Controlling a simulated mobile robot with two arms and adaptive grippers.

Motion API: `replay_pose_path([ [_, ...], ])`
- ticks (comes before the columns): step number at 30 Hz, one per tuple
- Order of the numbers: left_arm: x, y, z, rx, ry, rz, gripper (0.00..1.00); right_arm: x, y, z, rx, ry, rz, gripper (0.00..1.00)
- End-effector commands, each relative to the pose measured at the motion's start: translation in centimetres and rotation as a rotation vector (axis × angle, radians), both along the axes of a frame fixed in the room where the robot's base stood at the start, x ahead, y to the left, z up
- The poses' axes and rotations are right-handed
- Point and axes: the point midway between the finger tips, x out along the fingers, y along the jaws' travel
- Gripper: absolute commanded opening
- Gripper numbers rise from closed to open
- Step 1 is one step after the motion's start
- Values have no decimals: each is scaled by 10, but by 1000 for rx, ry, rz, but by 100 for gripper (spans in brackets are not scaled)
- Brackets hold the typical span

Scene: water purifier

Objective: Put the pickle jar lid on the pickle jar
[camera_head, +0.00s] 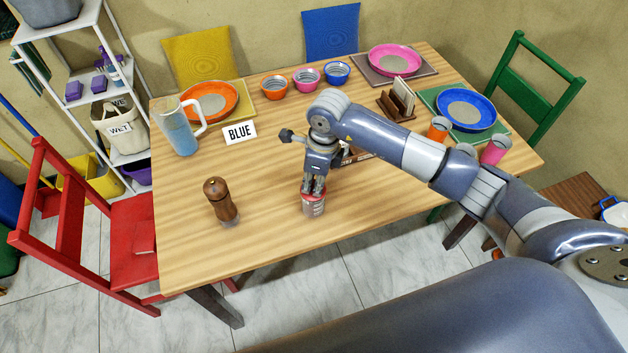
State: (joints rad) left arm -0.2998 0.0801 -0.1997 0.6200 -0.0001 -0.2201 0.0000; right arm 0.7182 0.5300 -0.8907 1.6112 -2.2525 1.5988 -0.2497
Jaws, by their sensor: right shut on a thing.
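The pickle jar (313,209) is a small, clear-sided jar with reddish contents or label. It stands upright near the front edge of the wooden table. A red lid (319,196) shows at the top of the jar, partly hidden by my fingers. My right gripper (314,190) points down directly over the jar and is shut on the lid. I cannot tell whether the lid rests on the rim or is held just above it. My left gripper is not in view.
A brown pepper mill (220,201) stands left of the jar. A napkin holder (397,104) and cups (495,150) stand right.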

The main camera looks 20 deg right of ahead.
Motion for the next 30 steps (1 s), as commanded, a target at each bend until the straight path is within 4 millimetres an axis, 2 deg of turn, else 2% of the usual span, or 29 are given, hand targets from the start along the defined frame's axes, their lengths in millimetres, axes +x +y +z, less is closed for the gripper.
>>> replay_pose_path([
  [11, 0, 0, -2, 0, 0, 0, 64, 0, 0, -2, 0, 0, 0, 3],
  [12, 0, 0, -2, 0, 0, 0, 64, 0, 0, -2, 0, 0, 0, 22],
  [13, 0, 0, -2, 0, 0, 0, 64, 0, 0, -2, 0, 0, 0, 24],
  [23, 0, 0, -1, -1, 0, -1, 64, 0, 0, -1, 0, 0, 0, 24],
  [30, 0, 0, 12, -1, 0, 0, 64, -1, -2, 18, -1, -1, 1, 24],
])
